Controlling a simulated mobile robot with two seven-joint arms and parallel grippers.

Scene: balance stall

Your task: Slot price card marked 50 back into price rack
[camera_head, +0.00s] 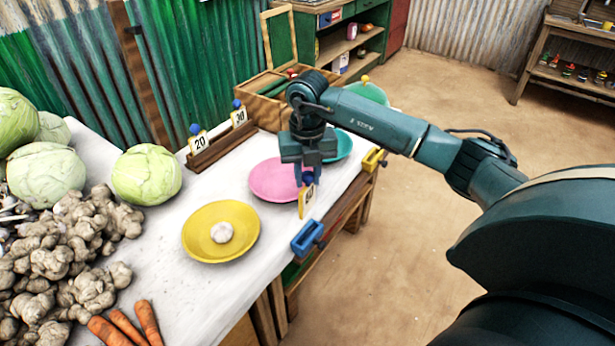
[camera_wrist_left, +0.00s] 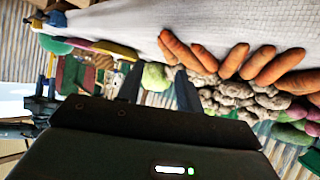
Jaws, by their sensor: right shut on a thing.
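My right gripper (camera_head: 307,172) points down above the table's right side, next to the pink plate, and is shut on a price card (camera_head: 306,201) with a blue knob. The card hangs upright below the fingers; its number is too small to read surely. The brown wooden price rack (camera_head: 222,150) stands at the table's back edge, left of the gripper. It holds a card marked 20 (camera_head: 199,142) at its left end and a card marked 30 (camera_head: 239,116) at its right end, with a bare stretch between. My left gripper (camera_wrist_left: 158,82) is open and empty in the left wrist view.
A yellow plate (camera_head: 200,244) with a garlic bulb (camera_head: 222,232) and a pink plate (camera_head: 268,180) are near the card. A blue clamp-like piece (camera_head: 307,238) is at the table edge. Cabbages (camera_head: 147,174), ginger (camera_head: 70,250) and carrots (camera_head: 147,322) fill the left. White table is clear before the rack.

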